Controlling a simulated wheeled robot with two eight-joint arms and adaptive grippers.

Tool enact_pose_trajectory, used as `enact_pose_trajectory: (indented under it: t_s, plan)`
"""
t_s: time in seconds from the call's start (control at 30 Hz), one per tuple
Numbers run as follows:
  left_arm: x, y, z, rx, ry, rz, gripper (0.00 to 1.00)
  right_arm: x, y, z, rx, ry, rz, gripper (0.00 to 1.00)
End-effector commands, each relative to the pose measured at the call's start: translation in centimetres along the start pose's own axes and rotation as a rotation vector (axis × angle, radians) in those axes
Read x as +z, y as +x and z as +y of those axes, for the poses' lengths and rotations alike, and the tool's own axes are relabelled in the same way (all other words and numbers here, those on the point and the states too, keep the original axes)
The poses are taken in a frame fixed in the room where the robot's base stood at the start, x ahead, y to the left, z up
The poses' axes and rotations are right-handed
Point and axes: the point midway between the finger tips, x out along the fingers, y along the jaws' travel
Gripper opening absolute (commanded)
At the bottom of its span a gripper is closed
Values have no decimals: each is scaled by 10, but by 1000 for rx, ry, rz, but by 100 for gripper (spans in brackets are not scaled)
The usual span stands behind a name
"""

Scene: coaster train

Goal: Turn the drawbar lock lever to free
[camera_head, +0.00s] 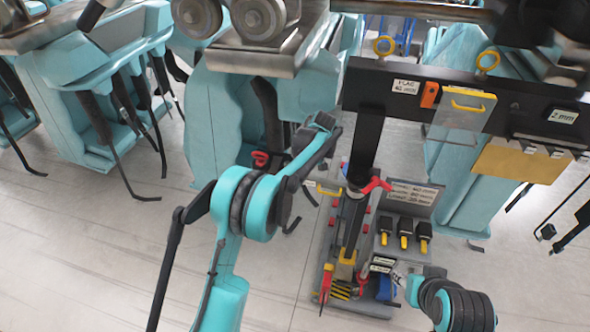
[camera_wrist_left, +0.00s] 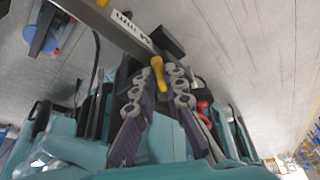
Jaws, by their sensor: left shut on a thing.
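In the left wrist view, a short yellow lever (camera_wrist_left: 158,72) stands out from a grey bar with a white label. My left gripper (camera_wrist_left: 156,84) has its two grey-padded fingers closed around the lever's end.
A grey tray (camera_head: 350,307) holds tools, with several black-and-yellow blocks at its right side. A red handle (camera_head: 375,185) sits on the dark upright post. Above are a dark crossbeam (camera_head: 450,92) and steel wheels (camera_head: 260,17). Open floor (camera_head: 90,250) lies at left.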

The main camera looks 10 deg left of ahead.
Motion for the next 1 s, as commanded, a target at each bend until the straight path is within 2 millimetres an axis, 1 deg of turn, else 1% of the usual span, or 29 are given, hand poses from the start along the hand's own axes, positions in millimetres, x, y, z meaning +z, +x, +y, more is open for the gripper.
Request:
enact_pose_trajectory:
  t_s: [0.2, 0.4, 0.93, 0.97, 1.0]
  plan:
    - [-1, 0, 7, -44, -109, 1, 0, 0, 0, 0, 0, 0, 0, 40]
    - [-1, 0, 11, -66, -164, 1, 0, 0, 0, 0, 0, 0, 0, 40]
    - [-1, 0, 11, -74, -184, 0, 0, 0, 0, 0, 0, 0, 0, 40]
    - [-1, 0, 11, -74, -184, 0, 16, 0, 0, 0, 0, 0, 0, 40]
    - [-1, 0, 11, -74, -184, 0, 27, 0, 0, 0, 0, 0, 0, 40]
